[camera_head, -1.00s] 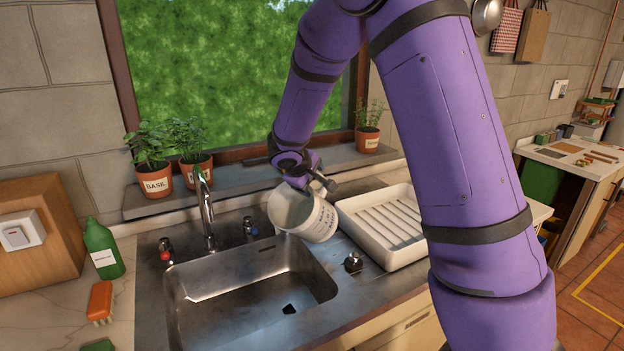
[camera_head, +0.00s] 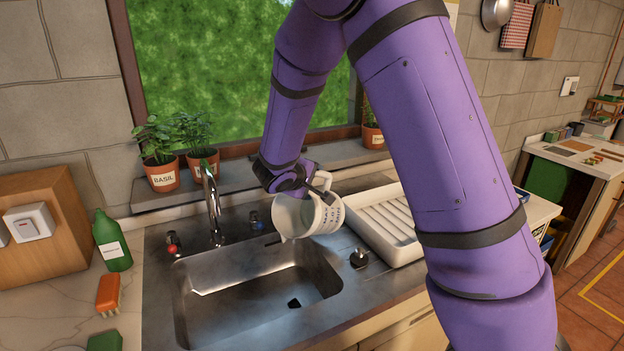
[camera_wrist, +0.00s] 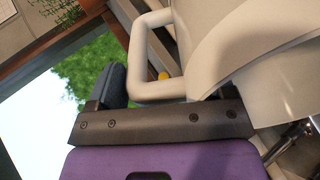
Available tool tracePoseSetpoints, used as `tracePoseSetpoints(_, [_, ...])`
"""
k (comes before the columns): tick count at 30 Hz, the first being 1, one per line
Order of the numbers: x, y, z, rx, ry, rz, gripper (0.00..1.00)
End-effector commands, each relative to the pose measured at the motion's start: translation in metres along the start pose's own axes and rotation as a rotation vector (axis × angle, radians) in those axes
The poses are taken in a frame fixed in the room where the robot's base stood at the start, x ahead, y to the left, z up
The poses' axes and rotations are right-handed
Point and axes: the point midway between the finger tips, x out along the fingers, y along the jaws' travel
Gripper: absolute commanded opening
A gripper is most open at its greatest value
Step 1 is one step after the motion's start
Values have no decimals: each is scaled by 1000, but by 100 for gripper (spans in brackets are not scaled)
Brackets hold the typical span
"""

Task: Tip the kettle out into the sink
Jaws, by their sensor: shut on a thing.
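The kettle (camera_head: 331,214), a white vessel with dark lettering, hangs in the air over the back right corner of the steel sink (camera_head: 187,318). It is tipped well over, with its open mouth facing left and somewhat down toward the basin. My gripper (camera_head: 318,184) is shut on the kettle's handle, above its body. In the wrist view the white handle (camera_wrist: 145,62) loops beside a dark finger of my gripper (camera_wrist: 160,98), and the kettle's body (camera_wrist: 265,55) fills the right. I cannot make out any liquid.
A tap (camera_head: 213,205) stands behind the sink, with red-topped and blue-topped knobs beside it. A white draining rack (camera_head: 366,238) lies close to the right. Potted herbs (camera_head: 162,176) line the sill.

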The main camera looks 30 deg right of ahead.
Motion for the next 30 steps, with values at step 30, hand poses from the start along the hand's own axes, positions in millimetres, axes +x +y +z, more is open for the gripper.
tracePoseSetpoints(30, [-10, -13, 0, -15, 0, 122, 7])
